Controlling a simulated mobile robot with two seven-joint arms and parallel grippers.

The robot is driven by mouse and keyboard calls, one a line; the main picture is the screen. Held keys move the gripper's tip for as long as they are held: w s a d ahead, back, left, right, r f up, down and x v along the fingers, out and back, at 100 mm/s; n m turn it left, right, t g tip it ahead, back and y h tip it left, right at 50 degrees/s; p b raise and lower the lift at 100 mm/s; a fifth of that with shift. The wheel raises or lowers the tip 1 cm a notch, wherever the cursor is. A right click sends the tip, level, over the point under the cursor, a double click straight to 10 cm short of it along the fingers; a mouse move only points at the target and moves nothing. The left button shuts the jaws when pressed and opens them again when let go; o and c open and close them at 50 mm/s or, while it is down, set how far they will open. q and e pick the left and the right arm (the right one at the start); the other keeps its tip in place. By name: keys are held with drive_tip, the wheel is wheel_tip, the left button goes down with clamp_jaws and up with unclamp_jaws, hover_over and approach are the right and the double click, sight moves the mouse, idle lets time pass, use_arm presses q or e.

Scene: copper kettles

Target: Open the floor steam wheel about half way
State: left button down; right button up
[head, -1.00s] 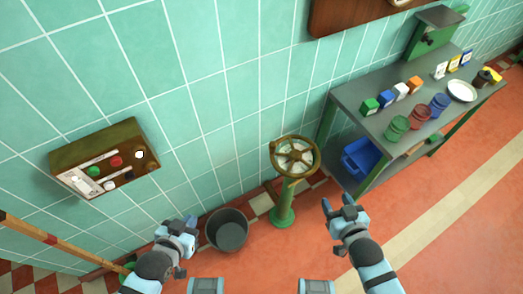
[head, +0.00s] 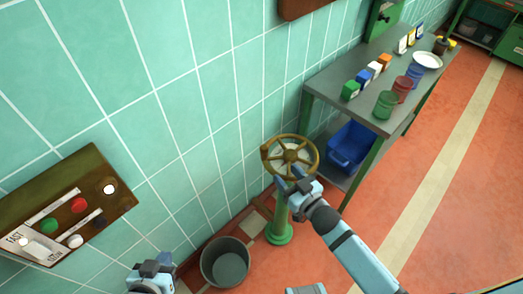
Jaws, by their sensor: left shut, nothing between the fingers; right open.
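The floor steam wheel (head: 290,142) is a brass spoked handwheel on a green pedestal (head: 280,218), standing near the tiled wall in the middle of the head view. My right gripper (head: 288,180) is open at the wheel's near lower rim, its fingers overlapping the rim's edge in the picture. I cannot tell whether it touches the rim. My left gripper (head: 152,266) is shut and empty at the bottom left, well away from the wheel. How far the wheel is turned cannot be read.
A dark bucket (head: 226,264) stands on the floor left of the pedestal. A control box (head: 62,212) with buttons is on the wall at left. A grey bench (head: 372,88) with cups and small boxes stands right, a blue bin (head: 350,148) beneath. Orange floor at right is clear.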

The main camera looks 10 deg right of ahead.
sight(267, 152)
drive_tip(key=b+x, duration=0.1)
drive_tip(key=x, duration=1)
drive_tip(key=shift+w+a, duration=0.2)
drive_tip(key=shift+w, duration=0.15)
clamp_jaws()
